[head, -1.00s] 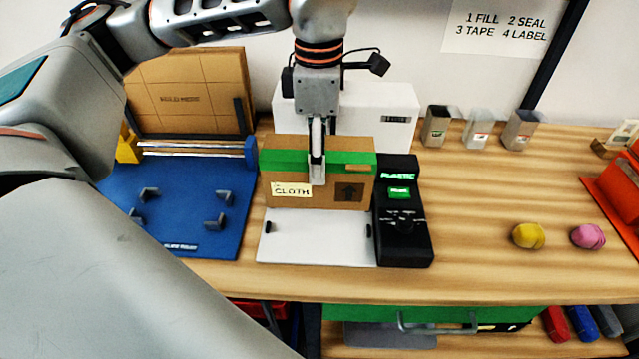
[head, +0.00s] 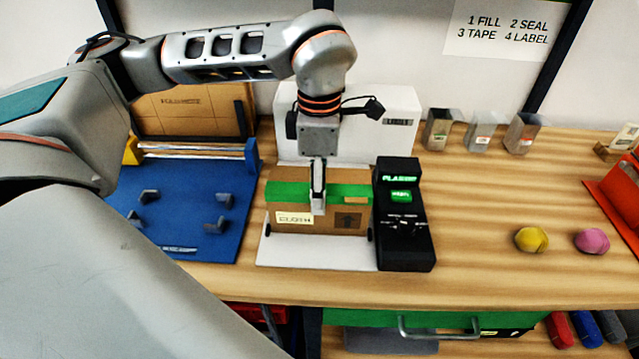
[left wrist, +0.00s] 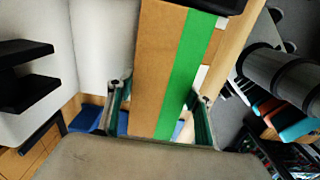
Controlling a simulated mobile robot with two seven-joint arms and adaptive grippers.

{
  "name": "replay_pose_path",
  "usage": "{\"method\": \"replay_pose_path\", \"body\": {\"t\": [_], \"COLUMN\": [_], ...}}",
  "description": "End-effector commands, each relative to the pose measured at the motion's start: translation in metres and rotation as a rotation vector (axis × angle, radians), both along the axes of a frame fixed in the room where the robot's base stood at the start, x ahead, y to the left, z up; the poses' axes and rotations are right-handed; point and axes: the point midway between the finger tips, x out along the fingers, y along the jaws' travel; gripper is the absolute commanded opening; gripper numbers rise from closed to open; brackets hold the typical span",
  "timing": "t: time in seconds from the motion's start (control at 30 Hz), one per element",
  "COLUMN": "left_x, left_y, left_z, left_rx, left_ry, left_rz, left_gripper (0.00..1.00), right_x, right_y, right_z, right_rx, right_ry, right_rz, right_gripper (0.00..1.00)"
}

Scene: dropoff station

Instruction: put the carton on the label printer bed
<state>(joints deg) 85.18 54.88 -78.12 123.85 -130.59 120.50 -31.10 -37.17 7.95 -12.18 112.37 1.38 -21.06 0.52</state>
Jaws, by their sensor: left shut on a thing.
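The carton (head: 290,222) is a brown box with a green tape band and a cream label reading "CLOTH". It is at the label printer's white bed (head: 315,256), between the bed's small black posts; I cannot tell whether its base touches the bed. The black printer panel (head: 404,225) with a green screen stands just right of it. My left gripper (head: 318,208) comes from above and is shut on the carton. In the left wrist view the carton (left wrist: 155,65) fills the space between the fingers (left wrist: 158,112). My right gripper is in neither current view.
A blue fixture board (head: 185,220) with grey corner brackets lies left, with flat cartons (head: 185,108) behind it. A white box (head: 400,125) stands behind the carton. Several grey bins (head: 480,132) are at back right. Yellow (head: 530,239) and pink (head: 592,241) lumps lie right; the wood between is clear.

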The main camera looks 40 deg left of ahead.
Motion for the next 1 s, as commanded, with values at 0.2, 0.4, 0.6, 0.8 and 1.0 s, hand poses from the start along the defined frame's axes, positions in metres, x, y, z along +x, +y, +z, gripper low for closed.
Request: {"method": "replay_pose_path", "body": {"t": [0.2, 0.4, 0.6, 0.8, 1.0], "left_x": [0.0, 0.0, 0.001, 0.001, 0.001], "left_y": [0.0, 0.0, 0.0, 0.0, 0.0], "left_z": [-0.001, 0.0, 0.018, 0.059, 0.097], "left_rx": [0.001, 0.0, 0.0, 0.0, 0.0], "left_ry": [0.001, 0.0, -0.004, -0.006, -0.004], "left_rz": [0.0, 0.0, 0.002, 0.002, 0.002], "left_gripper": [0.67, 0.67, 0.67, 0.67, 0.67], "right_x": [0.0, 0.0, 0.001, 0.002, 0.003], "right_y": [0.0, 0.0, 0.0, 0.0, 0.0], "right_z": [-0.001, 0.0, 0.003, 0.007, 0.011], "right_rx": [0.0, 0.0, -0.001, -0.001, 0.0], "right_ry": [0.001, 0.001, -0.001, -0.004, -0.008], "right_rz": [0.0, 0.0, 0.0, 0.001, 0.0], "right_gripper": [0.0, 0.0, 0.0, 0.0, 0.0]}}
